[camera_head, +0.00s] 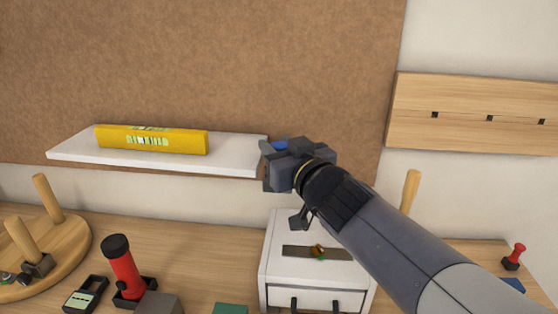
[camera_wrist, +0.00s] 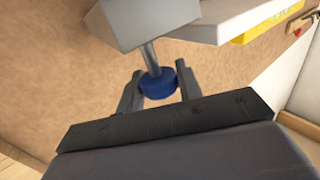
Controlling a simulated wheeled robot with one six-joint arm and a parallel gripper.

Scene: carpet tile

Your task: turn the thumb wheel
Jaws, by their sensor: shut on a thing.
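The blue thumb wheel (camera_wrist: 158,85) is a short round knob on a metal stem (camera_wrist: 149,57). The stem comes out of a grey block (camera_wrist: 150,22) in the wrist view. In the head view a bit of the blue wheel (camera_head: 281,146) shows at the right end of the white shelf, mostly hidden by my gripper (camera_head: 272,158). In the wrist view my gripper (camera_wrist: 161,76) has one finger on each side of the wheel and is shut on it.
A yellow spirit level (camera_head: 150,140) lies on the white shelf (camera_head: 215,161), left of my gripper. Below are a white drawer box (camera_head: 268,275), a red torch (camera_head: 122,270) and a round wooden peg board (camera_head: 75,245). A wooden rail (camera_head: 470,100) hangs on the right wall.

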